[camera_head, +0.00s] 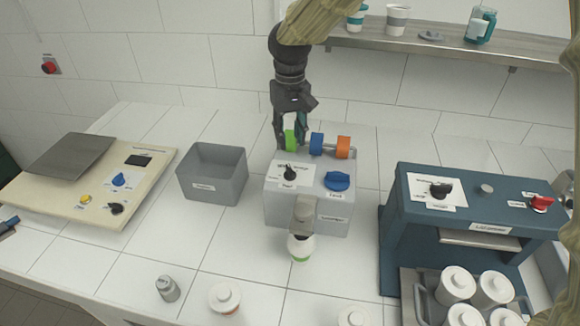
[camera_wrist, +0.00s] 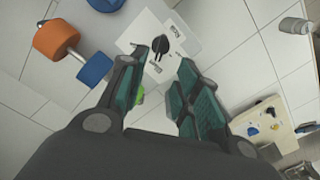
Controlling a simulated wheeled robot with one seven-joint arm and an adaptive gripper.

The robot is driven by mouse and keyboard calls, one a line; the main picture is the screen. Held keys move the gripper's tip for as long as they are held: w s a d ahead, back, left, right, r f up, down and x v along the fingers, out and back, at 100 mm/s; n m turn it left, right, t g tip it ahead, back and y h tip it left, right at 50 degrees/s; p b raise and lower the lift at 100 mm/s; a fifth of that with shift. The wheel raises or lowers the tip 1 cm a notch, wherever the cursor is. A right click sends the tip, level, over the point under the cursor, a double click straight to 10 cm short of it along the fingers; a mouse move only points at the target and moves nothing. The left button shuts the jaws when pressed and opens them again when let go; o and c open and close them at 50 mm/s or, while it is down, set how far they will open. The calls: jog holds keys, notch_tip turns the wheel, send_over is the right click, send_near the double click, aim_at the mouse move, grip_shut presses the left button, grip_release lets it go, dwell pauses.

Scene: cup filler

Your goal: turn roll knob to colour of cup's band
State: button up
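The grey machine (camera_head: 310,205) has a black pointer knob (camera_head: 290,172) on a white plate; it also shows in the wrist view (camera_wrist: 161,45), beyond my fingertips. Its lettering is too small to read. Behind it, a bar carries a green roll (camera_head: 290,139), a blue roll (camera_head: 316,143) and an orange roll (camera_head: 343,147). A white cup with a green band (camera_head: 301,247) stands under the spout. My gripper (camera_wrist: 163,65) is open, fingers apart and nothing held, above the back of the machine by the green roll. Only a green sliver shows beside one finger, so contact cannot be told.
A blue knob (camera_head: 337,181) sits right of the black one. A grey bin (camera_head: 213,175) and a cream panel (camera_head: 90,185) stand left, a dark blue machine (camera_head: 470,215) right. Lidded white pots (camera_head: 458,285) stand in front of it. A shelf (camera_head: 450,45) runs behind.

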aim_at(290, 168)
jog(key=shift+s+f+p, duration=0.1)
jog(key=shift+f+p, duration=1.75)
jog(key=shift+f, duration=3.35)
grip_shut()
